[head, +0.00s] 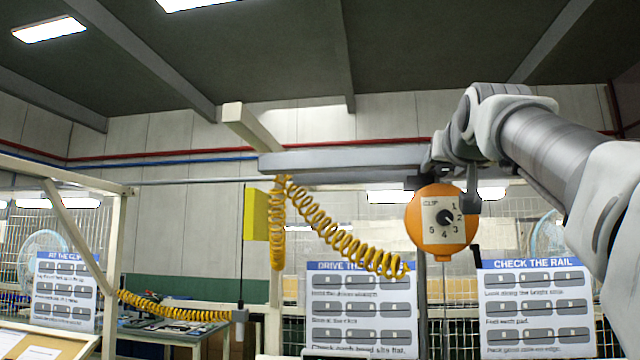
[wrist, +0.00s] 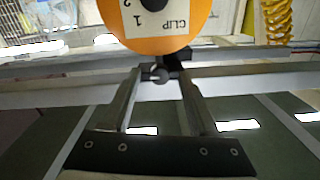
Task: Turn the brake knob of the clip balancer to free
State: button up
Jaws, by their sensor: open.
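The clip balancer (head: 415,228) is an orange round housing hanging under a grey beam. Its pale face plate reads CLIP and numbers, with a black round knob (head: 445,217) at the middle; where this knob points is too small to tell. A small black part sticks out at its lower right (head: 476,251). My gripper (head: 455,190) is at the balancer's top edge. In the wrist view, which looks upside down, the open fingers (wrist: 160,78) stand either side of a small dark round-ended part beside the orange housing (wrist: 168,35). I cannot tell whether they touch it, or which part is the brake knob.
The grey beam (head: 340,163) runs just behind my gripper. A yellow coiled hose (head: 335,235) hangs left of the balancer, near a yellow box (head: 256,215). Instruction boards (head: 360,310) stand below, with another at right (head: 535,310). Open air lies before the balancer's face.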

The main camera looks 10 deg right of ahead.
grip_shut()
jog(key=shift+n, duration=0.4)
jog(key=n, duration=0.3)
jog(key=shift+a+n, duration=0.1)
jog(key=shift+n, duration=0.2)
jog(key=n, duration=0.4)
jog(key=shift+p, duration=0.4)
jog(key=n, duration=0.5)
jog(key=shift+n+p, duration=0.3)
jog(key=shift+p, duration=0.05)
jog(key=shift+n+p, duration=0.35)
jog(key=shift+n, duration=1.45)
